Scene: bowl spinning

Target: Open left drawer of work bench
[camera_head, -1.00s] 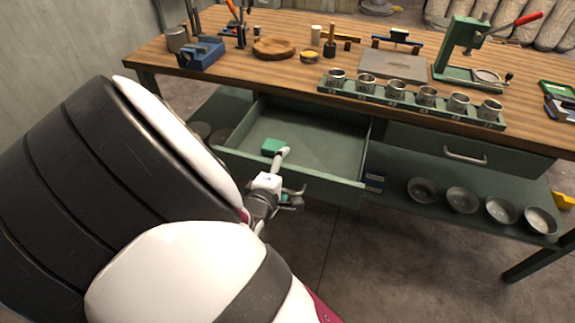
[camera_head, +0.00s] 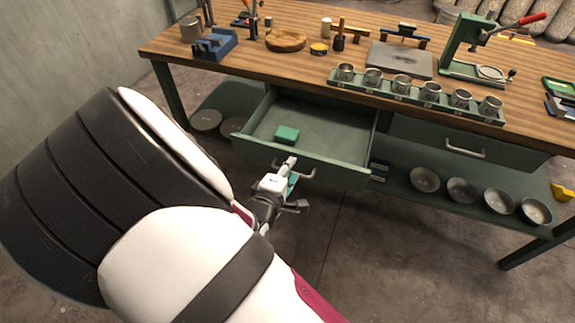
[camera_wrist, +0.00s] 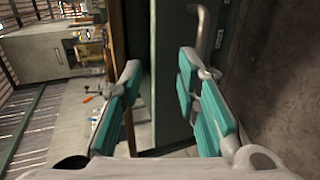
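The left drawer (camera_head: 345,172) of the green work bench (camera_head: 470,104) stands pulled out, with its inside showing. Its metal handle (camera_head: 309,174) is on the front panel, partly hidden by my gripper in the head view. The drawer's green front (camera_wrist: 172,70) fills the middle.
Several bowls (camera_head: 461,190) stand on the lower shelf. Tools and a cup rack (camera_head: 415,97) stand on the wooden top. The floor in front is clear.

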